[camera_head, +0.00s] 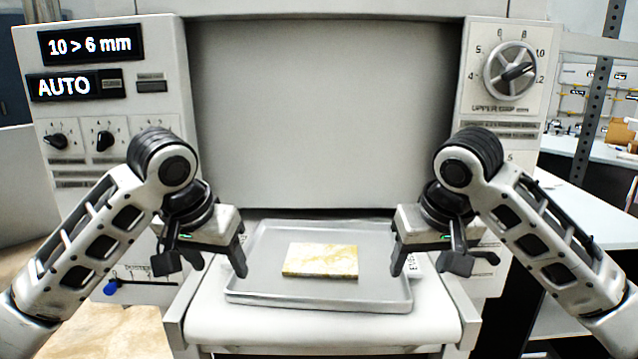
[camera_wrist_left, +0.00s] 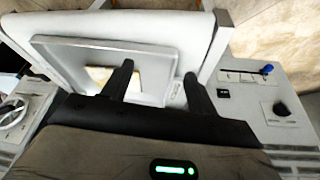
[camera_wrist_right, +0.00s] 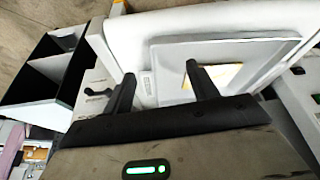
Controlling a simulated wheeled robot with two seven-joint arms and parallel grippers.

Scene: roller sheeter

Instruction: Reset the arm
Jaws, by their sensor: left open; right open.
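My left gripper (camera_head: 206,262) is open and empty above the left edge of the tray in the head view. Its two dark fingers (camera_wrist_left: 158,84) stand apart in the left wrist view. My right gripper (camera_head: 432,262) is open and empty above the tray's right edge. Its fingers (camera_wrist_right: 160,88) stand apart in the right wrist view. Both arms are bent in a near mirror pose. Neither gripper touches the dough or the tray as far as I can see.
A yellowish dough slab (camera_head: 320,260) lies flat on a grey metal tray (camera_head: 310,299) on the white sheeter bed (camera_head: 320,331). The left panel display (camera_head: 90,45) reads "10 > 6 mm", the one below "AUTO". A large dial (camera_head: 512,70) is at right. A divided black-and-white box (camera_wrist_right: 45,75) stands beside the machine.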

